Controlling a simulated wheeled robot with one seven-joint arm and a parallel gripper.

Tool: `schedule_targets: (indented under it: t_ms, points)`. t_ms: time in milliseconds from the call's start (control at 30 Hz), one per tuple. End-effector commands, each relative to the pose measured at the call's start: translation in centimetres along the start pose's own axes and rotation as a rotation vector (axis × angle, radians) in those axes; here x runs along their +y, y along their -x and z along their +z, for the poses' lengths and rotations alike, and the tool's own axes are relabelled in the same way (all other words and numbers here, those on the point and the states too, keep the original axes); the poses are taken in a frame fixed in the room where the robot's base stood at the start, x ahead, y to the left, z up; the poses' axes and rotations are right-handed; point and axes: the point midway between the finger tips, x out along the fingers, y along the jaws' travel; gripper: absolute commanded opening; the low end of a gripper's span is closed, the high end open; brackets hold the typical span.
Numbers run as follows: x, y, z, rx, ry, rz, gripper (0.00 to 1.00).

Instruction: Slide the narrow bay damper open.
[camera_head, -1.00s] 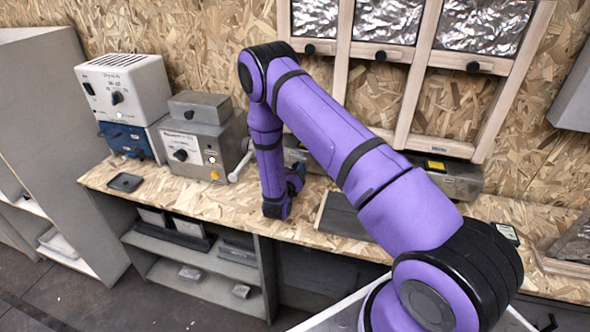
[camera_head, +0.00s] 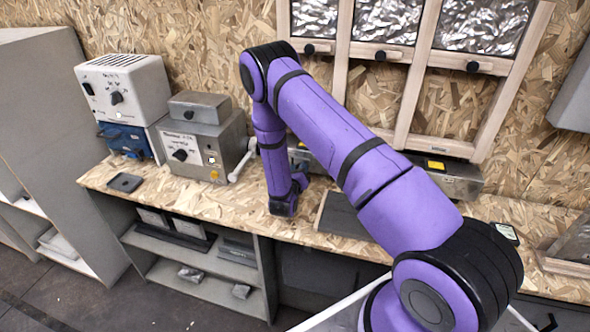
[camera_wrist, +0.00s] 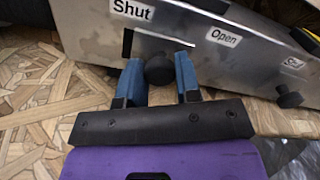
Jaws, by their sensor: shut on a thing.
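The damper's metal housing (camera_wrist: 235,75) fills the upper wrist view, with a "Shut" label (camera_wrist: 131,8) on the left and an "Open" label (camera_wrist: 223,37) on the right. A round black knob (camera_wrist: 158,69) stands out in front of the dark slot (camera_wrist: 128,42), between the labels. My gripper (camera_wrist: 160,66) has one blue finger on each side of the knob and is shut on it. The knob hides part of the slot behind it. In the head view my arm hides the gripper and the knob; part of a metal housing (camera_head: 299,157) shows behind the wrist.
A second black knob (camera_wrist: 289,97) sticks out to the right in the wrist view. Grey and white boxes (camera_head: 200,140) with knobs and a lever stand left of my arm on the wooden bench. A dark flat panel (camera_head: 345,215) lies to the right. A window frame stands behind.

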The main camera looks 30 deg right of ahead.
Motion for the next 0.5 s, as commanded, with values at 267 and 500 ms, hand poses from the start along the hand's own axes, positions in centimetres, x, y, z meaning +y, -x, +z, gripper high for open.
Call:
schedule_targets:
  t_ms: [267,500]
  points:
    - [-3.4,0.1,-1.8,0.001,0.003,0.000,0.00]
    - [-3.6,0.1,-1.9,0.003,0.003,-0.002,0.00]
